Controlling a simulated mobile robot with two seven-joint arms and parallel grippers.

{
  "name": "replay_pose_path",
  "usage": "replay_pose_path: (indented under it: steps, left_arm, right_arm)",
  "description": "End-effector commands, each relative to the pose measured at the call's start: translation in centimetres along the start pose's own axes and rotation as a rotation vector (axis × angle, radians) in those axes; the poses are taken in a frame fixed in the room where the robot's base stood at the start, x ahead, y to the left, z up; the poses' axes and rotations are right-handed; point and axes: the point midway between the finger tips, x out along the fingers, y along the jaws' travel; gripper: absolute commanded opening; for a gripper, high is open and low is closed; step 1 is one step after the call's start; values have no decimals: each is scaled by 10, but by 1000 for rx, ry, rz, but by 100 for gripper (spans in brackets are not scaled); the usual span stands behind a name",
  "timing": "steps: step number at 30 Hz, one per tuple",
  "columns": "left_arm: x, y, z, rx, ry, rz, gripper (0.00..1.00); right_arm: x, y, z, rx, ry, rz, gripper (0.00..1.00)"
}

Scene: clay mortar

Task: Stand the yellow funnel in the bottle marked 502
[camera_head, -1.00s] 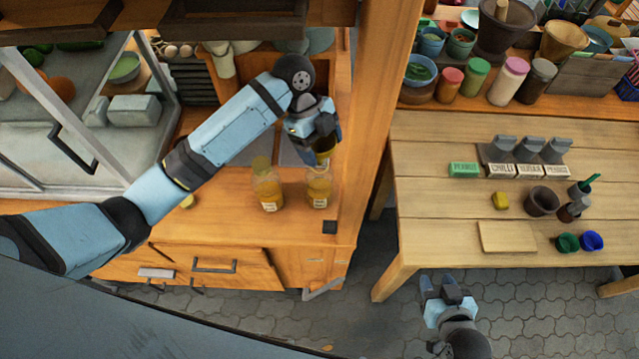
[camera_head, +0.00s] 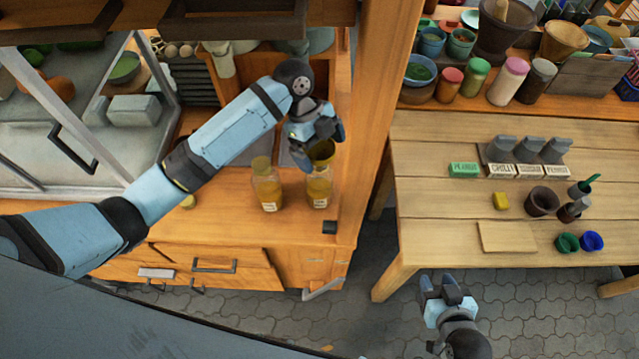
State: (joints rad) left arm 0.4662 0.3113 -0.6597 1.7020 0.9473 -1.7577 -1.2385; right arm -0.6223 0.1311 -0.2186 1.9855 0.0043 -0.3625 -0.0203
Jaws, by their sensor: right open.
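The yellow funnel (camera_head: 322,151) is at the mouth of the right-hand bottle (camera_head: 319,190), wide end up. It looks seated there, though its spout is hard to make out. My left gripper (camera_head: 320,146) is just above and around the funnel, its fingers spread apart. My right gripper (camera_head: 447,288) is open and empty, low in front of the right table.
The right table (camera_head: 430,160) carries labelled blocks, a brown pot and small cups.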

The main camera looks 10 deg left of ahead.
Motion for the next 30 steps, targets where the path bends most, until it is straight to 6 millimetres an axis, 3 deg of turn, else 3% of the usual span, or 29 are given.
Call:
replay_pose_path:
  steps: [4, 8, 21, 30]
  left_arm:
    - [0, 0, 0, 0, 0, 0, 100]
    - [-14, -1, 0, 2, -1, -4, 100]
    - [-108, 0, 1, 0, -3, -3, 100]
    - [-137, 0, 0, 0, -1, -1, 100]
  right_arm:
    - [0, 0, 0, -1, 1, 1, 43]
    - [2, 1, 3, -1, 2, 3, 43]
    - [10, -1, 16, 2, -2, -3, 43]
    - [12, -2, 16, 0, 0, -5, 43]
